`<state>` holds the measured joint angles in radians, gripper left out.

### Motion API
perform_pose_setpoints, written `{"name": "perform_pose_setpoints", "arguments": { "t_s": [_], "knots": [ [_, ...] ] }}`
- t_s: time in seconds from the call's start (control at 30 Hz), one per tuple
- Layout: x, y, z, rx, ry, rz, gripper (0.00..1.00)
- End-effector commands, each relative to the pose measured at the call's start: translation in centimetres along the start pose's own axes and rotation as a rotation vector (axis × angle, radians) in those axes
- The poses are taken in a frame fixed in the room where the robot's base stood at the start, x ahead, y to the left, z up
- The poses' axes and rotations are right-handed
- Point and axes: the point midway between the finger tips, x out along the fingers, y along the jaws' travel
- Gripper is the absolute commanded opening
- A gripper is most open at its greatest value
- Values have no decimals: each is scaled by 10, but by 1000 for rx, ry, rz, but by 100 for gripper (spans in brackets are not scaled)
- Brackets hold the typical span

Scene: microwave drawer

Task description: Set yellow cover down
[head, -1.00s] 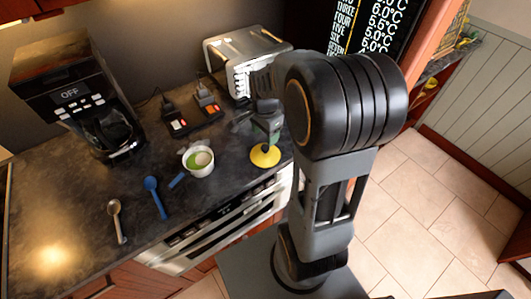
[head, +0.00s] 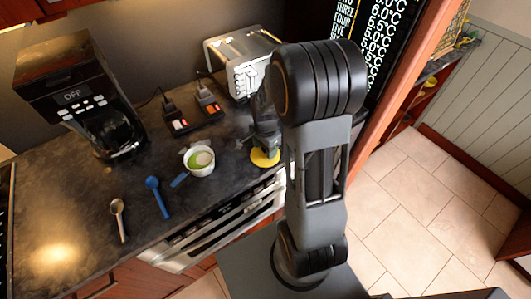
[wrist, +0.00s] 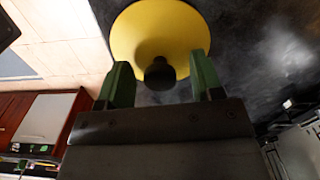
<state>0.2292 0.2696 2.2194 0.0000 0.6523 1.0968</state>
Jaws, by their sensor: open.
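The yellow cover (head: 265,158) is a round yellow disc with a dark knob. It lies on the dark counter near its front edge, to the right of the white cup. In the wrist view the cover (wrist: 150,28) fills the top middle, knob toward me. My gripper (wrist: 163,72) is open, its two green fingers apart on either side of the knob, with gaps showing. In the head view my gripper (head: 266,140) is directly over the cover and partly hides it.
A white cup (head: 199,168) with green inside, a blue spoon (head: 157,196) and a pale spoon (head: 119,218) are left of the cover. A coffee maker (head: 85,95), two dark devices (head: 208,103) and a toaster (head: 243,60) stand farther back.

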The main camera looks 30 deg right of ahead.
Motion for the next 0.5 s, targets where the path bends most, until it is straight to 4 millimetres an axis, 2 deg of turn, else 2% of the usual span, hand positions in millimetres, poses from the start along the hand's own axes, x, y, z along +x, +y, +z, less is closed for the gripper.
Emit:
{"name": "perform_pose_setpoints", "arguments": {
  "t_s": [0.07, 0.5],
  "knots": [
    [0, 0, 0, 0, 0, 0, 56],
    [0, 0, 0, 0, 0, 0, 14]
  ]
}}
